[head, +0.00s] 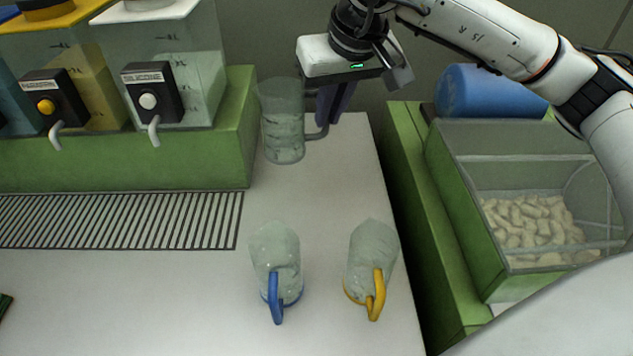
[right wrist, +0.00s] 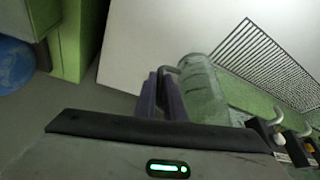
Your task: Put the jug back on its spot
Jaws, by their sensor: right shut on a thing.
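A clear jug (head: 283,128) with a grey handle (head: 318,132) stands upright at the back of the white table, beside the end of the green dispenser stand. I cannot tell whether its base touches the table. My right gripper (head: 328,118) comes from above and behind, its purple fingers shut on the jug's handle. In the right wrist view the jug (right wrist: 204,92) shows just right of the fingers (right wrist: 162,98). Two more clear jugs stand nearer the front, one with a blue handle (head: 275,300) and one with a yellow handle (head: 377,297). My left gripper is out of view.
Dispensers with taps (head: 153,130) stand on the green stand (head: 215,160) at left, above a metal drip grate (head: 120,222). A green bin (head: 465,220) holding pale cork-like pieces and a blue cylinder (head: 490,92) are at right. The table (head: 345,185) between the jugs is clear.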

